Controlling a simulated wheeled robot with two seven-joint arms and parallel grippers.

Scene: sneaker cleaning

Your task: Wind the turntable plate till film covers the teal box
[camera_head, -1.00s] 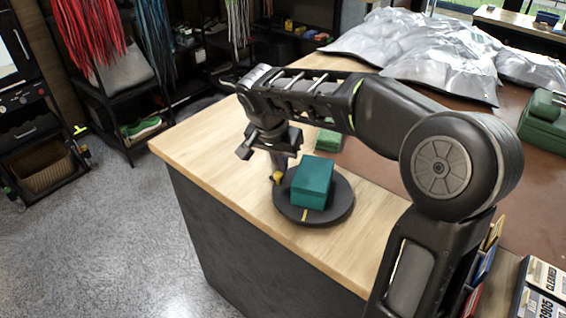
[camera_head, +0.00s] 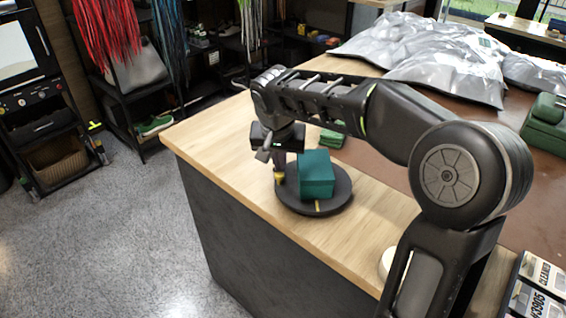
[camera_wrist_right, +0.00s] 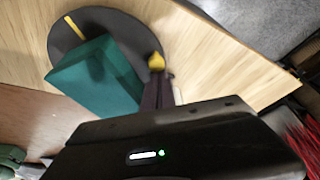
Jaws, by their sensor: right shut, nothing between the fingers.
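The turntable plate (camera_head: 334,204) is a dark round disc with a yellow stripe at its near edge, on the wooden counter. The teal box (camera_head: 317,176) sits on it, its visible faces bare; no film can be made out. A small yellow knob (camera_head: 279,177) is at the plate's left edge. My right gripper (camera_head: 280,166) points down at the knob, shut with nothing held. In the right wrist view, the fingers (camera_wrist_right: 163,88) end close to the knob (camera_wrist_right: 156,62), beside the teal box (camera_wrist_right: 97,75); contact cannot be told. My left gripper is out of view.
The wooden counter (camera_head: 222,138) is clear left of the plate. A green block (camera_head: 331,139) lies behind the box. Silvery crumpled sheeting (camera_head: 440,65) covers the back right. A pale round thing (camera_head: 388,262) is near my right arm, and a green case (camera_head: 546,122) is far right.

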